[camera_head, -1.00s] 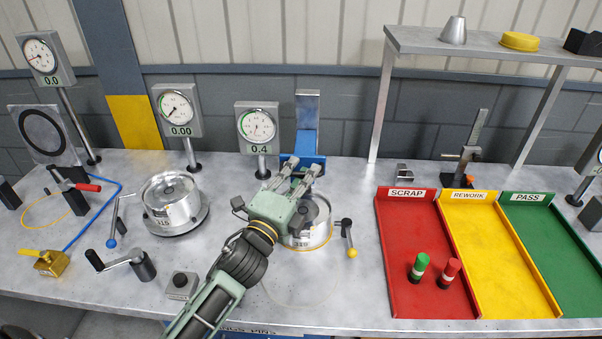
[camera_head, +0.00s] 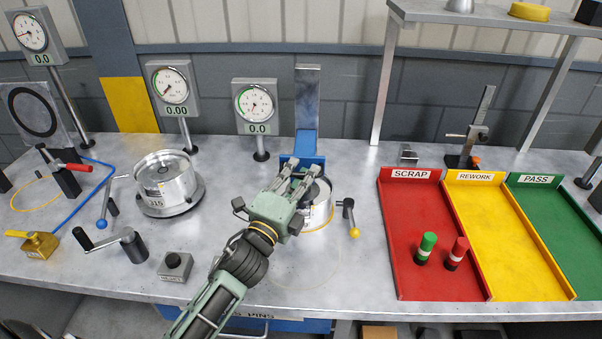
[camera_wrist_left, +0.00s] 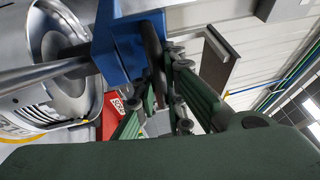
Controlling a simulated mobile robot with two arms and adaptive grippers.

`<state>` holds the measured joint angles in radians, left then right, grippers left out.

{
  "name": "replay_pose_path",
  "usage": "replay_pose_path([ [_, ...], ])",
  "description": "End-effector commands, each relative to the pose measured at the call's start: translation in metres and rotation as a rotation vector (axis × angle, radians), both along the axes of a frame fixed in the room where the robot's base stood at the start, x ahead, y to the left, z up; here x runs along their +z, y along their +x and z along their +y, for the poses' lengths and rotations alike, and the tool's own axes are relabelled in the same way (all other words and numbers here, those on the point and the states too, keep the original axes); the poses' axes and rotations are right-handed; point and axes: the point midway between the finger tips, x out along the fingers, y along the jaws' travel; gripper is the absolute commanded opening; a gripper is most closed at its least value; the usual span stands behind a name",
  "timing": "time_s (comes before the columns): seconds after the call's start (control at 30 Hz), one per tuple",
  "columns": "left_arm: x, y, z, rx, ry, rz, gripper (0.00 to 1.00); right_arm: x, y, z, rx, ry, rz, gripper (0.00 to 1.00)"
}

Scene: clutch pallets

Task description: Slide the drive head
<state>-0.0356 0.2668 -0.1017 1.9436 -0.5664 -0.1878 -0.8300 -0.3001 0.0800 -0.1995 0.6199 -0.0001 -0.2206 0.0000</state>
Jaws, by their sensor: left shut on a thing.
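The blue drive head (camera_head: 305,149) sits on an upright grey column behind a round metal clutch drum (camera_head: 318,213) marked with a number label. My left gripper (camera_head: 301,168) reaches over the drum from the front, its fingertips at the front of the drive head. In the left wrist view the blue head (camera_wrist_left: 118,42) is close, and the gripper (camera_wrist_left: 166,52) is shut on a dark bar (camera_wrist_left: 152,35) beside it. The gripper hides part of the drum and of the head's lower front. My right gripper is not in view.
A dial gauge reading 0.0 (camera_head: 255,104) stands left of the column. A second drum (camera_head: 165,185) and a crank (camera_head: 120,242) are farther left. A black-and-yellow handle (camera_head: 351,220) is close right of the drum. Scrap (camera_head: 395,270), rework and pass trays lie to the right.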

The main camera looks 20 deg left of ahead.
Motion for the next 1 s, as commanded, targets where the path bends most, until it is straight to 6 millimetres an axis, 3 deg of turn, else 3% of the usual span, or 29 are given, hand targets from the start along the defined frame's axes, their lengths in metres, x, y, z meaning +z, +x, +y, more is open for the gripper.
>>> replay_pose_path([
  [0.23, -0.004, 0.0, 0.0, 0.002, 0.004, 0.008, 0.29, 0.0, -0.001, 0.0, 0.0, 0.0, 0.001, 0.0],
  [0.6, -0.003, -0.004, 0.0, 0.0, 0.001, 0.004, 0.29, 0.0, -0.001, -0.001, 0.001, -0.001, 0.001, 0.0],
  [0.77, -0.007, -0.026, 0.001, 0.0, 0.0, 0.007, 0.29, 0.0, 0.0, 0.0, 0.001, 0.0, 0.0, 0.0],
  [1.0, -0.016, -0.075, 0.004, 0.002, 0.001, 0.008, 0.29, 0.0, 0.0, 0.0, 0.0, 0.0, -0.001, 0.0],
])
